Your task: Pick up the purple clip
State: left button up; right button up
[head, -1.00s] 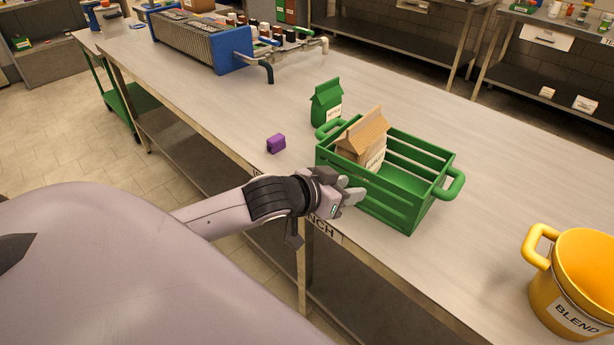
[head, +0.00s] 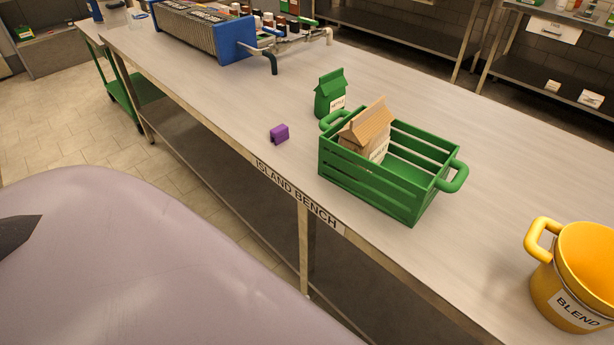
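The purple clip (head: 279,134) is a small block-like piece. It lies on the steel island bench (head: 222,110) near the bench's front edge, left of the green crate. Nothing touches it. Neither of my grippers shows in the head view. A large pale mauve part of my own body fills the lower left.
A green slatted crate (head: 372,186) holds a tan carton (head: 367,132). A green carton (head: 330,93) stands behind it. A yellow bucket (head: 562,310) marked BLEND stands at right. A blue-ended plate unit with pipes (head: 205,35) stands at the far left. The bench around the clip is clear.

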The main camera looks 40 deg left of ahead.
aim_at(279, 134)
jog(key=j+u, duration=0.1)
jog(key=u, duration=0.75)
jog(key=j+u, duration=0.15)
jog(key=u, duration=0.3)
